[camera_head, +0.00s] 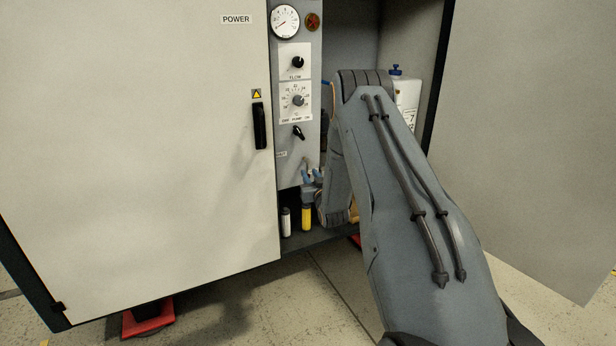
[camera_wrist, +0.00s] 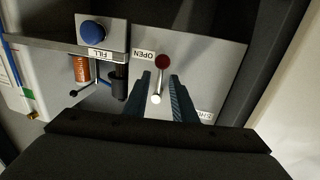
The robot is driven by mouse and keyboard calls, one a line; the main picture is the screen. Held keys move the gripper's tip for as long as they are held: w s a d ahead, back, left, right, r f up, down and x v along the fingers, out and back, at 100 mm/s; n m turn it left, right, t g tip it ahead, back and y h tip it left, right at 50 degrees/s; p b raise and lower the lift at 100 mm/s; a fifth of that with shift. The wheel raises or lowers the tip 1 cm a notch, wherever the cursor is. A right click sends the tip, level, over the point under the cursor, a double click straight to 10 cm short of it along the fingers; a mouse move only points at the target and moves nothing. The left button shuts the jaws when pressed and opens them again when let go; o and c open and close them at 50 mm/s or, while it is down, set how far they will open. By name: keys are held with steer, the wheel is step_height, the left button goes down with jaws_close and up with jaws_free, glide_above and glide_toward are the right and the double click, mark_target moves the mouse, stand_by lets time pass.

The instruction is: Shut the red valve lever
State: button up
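The valve lever shows in the wrist view as a pale metal rod with a dark red ball (camera_wrist: 162,62) at its far end and a whitish end nearer me. It lies by the OPEN label (camera_wrist: 144,55) on a grey plate. The SHUT label (camera_wrist: 207,115) is at the lower right of that plate. My gripper (camera_wrist: 160,82) is open, with one blue finger on each side of the rod; I see gaps, and contact cannot be told.
A blue knob (camera_wrist: 93,31) with a FILL label stands left of the lever. The control panel (camera_head: 287,174) carries a gauge (camera_head: 285,21) and dials. The cabinet door (camera_head: 140,150) is on the left. A white container (camera_head: 407,92) stands at the back, behind my arm.

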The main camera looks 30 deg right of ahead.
steer(key=shift+w+d, duration=0.15)
steer(key=shift+w, duration=0.9)
jaws_close()
stand_by(0.7)
